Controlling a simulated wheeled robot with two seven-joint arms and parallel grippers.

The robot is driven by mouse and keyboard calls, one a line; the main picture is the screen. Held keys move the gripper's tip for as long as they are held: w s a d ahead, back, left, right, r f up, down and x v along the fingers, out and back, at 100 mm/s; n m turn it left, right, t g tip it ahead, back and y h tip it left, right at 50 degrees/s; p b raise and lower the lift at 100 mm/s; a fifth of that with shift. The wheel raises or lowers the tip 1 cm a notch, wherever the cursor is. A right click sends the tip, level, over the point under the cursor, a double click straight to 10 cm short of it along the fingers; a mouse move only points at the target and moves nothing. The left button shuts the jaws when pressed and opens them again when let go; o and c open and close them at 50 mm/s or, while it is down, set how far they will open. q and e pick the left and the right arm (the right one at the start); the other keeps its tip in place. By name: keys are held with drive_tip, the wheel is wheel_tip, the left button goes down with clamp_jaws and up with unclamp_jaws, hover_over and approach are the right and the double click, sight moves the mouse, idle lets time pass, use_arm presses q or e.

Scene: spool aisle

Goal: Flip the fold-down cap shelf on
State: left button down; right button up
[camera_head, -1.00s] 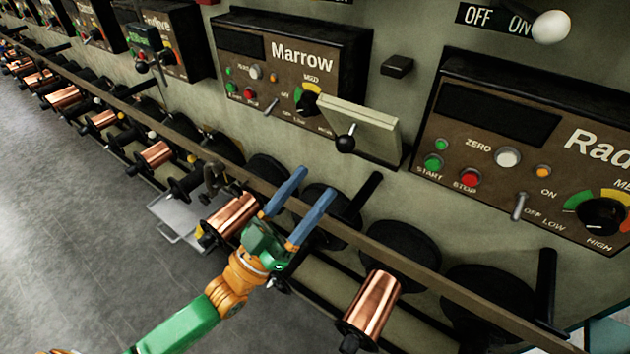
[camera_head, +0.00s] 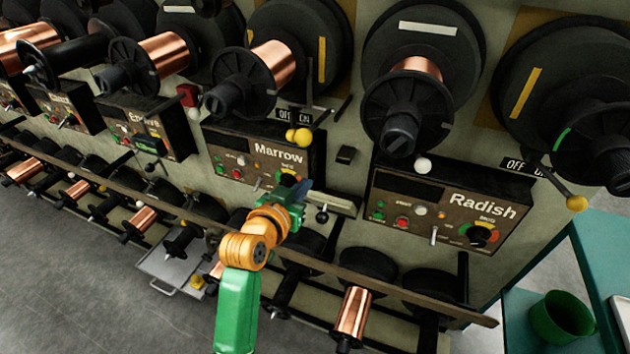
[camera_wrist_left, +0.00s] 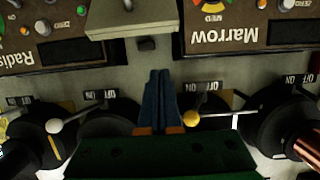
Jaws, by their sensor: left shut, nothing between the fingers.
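The fold-down cap shelf (camera_head: 342,203) is a pale beige panel with a black ball knob (camera_head: 322,217), on the machine wall just right of and below the Marrow control box (camera_head: 245,158). It also shows at the top of the left wrist view (camera_wrist_left: 130,22), where the picture is upside down. My left gripper (camera_head: 302,188) is in front of the Marrow box's lower right corner and hides part of it and the shelf's left end. Its blue fingers (camera_wrist_left: 160,98) are closed together and empty. Contact with the shelf cannot be told. My right gripper is out of view.
Large black spools with copper wire and levers stick out above the boxes. The Radish box (camera_head: 450,205) is to the right. A rail (camera_head: 400,290) with lower spools runs below. A green container (camera_head: 562,318) stands at the lower right. Grey floor lies open at left.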

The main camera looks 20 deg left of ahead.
sight(311, 196)
use_arm(q)
drive_tip(key=x, duration=0.7)
drive_tip(key=shift+w+f, duration=0.1)
drive_tip(key=shift+w, duration=0.3)
drive_tip(key=s+f, duration=0.1)
drive_tip(key=s+f+p, duration=0.1)
drive_tip(key=shift+s, duration=0.35)
drive_tip(key=shift+s+f, duration=0.15)
drive_tip(key=shift+s, duration=0.2)
drive_tip(key=shift+w+f, duration=0.1)
